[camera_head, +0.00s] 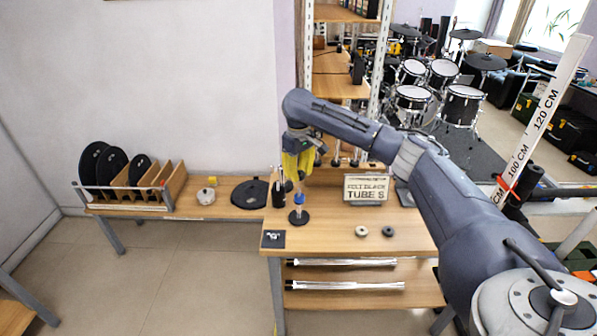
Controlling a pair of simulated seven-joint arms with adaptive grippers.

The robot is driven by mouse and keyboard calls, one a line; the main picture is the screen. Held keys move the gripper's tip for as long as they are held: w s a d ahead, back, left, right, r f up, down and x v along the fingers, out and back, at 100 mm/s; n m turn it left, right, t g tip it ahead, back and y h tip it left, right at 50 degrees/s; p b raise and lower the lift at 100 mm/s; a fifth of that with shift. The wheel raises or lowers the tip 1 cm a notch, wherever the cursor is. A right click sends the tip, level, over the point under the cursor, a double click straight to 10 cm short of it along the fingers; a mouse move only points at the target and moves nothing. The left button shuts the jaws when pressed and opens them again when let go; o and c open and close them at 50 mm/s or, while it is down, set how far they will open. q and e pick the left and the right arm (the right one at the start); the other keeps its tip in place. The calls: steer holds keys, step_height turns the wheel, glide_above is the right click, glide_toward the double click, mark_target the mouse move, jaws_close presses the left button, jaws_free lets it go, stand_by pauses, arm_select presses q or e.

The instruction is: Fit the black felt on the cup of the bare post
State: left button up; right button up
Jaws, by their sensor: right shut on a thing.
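My right gripper (296,176), with yellow fingers, points down over the table near its back left. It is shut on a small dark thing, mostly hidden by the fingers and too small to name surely. Just below stands a post (299,213) with a blue cup-like part and a round black base. The gap between gripper and post is hard to judge. Whether either is a felt is not clear. My left gripper is not in view.
A black upright holder (279,192) stands close left of the post. A lettered sign (366,189) stands behind the discs. A black square pad (273,239) lies at the front left corner. A rack of black discs (125,185) is at far left. The table's front middle is clear.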

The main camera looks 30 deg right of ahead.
mark_target(299, 188)
steer(key=shift+f, duration=3.3)
steer(key=shift+f, duration=0.2)
steer(key=o, duration=0.8)
steer(key=shift+c, duration=0.2)
steer(key=shift+r, duration=0.15)
step_height(299, 188, up, 12)
